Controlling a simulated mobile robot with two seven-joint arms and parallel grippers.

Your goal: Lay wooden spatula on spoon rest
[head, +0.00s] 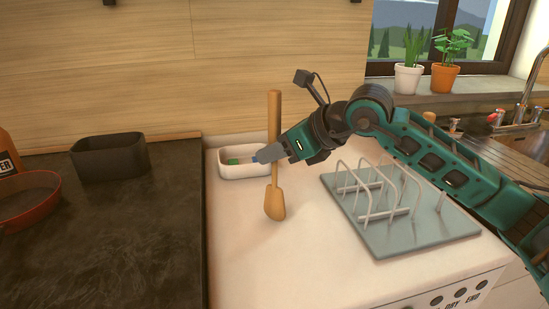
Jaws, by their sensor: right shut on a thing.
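The wooden spatula (274,204) is upright, with its broad end down and its handle up, over the white counter. My right gripper (266,154) is shut on its handle around the middle. The broad end is just above or touching the counter; I cannot tell which. A small white dish (236,171) with something green in it stands behind the spatula, partly hidden by the handle and gripper. I cannot make out for certain which thing is the spoon rest. My left gripper is not in view.
A dish rack (420,228) with upright wires stands on the right. On the dark worktop (130,240) at left are a black container (110,158) and a red bowl (28,198). An orange bottle (8,152) is at the left edge. The front white counter (265,265) is clear.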

